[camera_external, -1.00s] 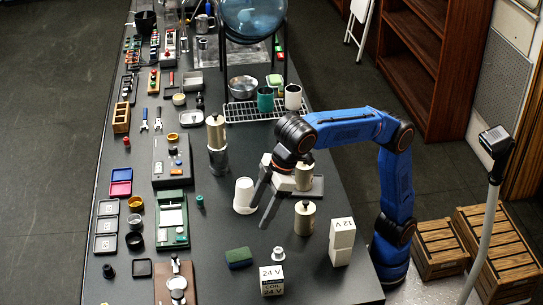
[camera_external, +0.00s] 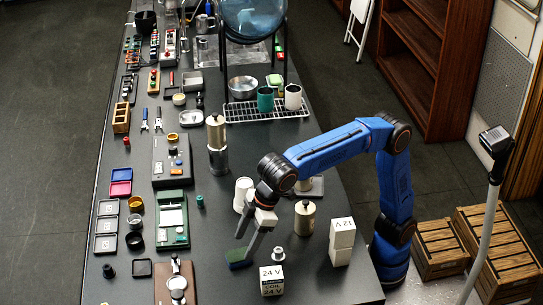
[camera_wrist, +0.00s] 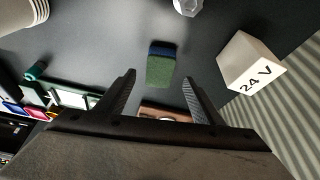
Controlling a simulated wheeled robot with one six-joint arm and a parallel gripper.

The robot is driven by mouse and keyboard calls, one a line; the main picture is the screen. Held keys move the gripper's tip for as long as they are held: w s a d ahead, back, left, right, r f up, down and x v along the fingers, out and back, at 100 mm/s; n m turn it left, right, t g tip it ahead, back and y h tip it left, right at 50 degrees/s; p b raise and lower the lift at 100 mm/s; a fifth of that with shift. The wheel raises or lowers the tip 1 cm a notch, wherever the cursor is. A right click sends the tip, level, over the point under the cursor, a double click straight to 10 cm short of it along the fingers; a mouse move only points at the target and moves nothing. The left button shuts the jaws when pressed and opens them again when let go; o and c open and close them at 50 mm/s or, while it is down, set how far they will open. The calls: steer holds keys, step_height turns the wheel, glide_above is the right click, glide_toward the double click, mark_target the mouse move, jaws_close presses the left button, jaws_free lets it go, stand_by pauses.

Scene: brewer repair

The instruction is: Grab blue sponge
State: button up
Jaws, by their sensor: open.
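The sponge (camera_external: 238,264) lies on the dark table near its front end. In the wrist view the sponge (camera_wrist: 161,70) shows a green face and a blue layer along one edge. My gripper (camera_external: 245,248) points down over the sponge, and its fingers cover part of it in the external view. In the wrist view my gripper (camera_wrist: 159,76) is open, with one finger to each side of the sponge and nothing held. I cannot tell the exact height of the fingertips above the table.
A white 24 V box (camera_external: 272,281) stands close right of the sponge, with a small white fitting (camera_external: 278,254) behind it. White cups (camera_external: 243,192), a beige cylinder (camera_external: 304,218) and a 12 V box (camera_external: 342,241) stand nearby. A brown board with a round gauge (camera_external: 177,284) lies left.

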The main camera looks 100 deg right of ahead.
mark_target(239, 255)
steer(key=x, duration=0.4)
steer(key=shift+w+f, duration=0.1)
steer(key=c, duration=1.1)
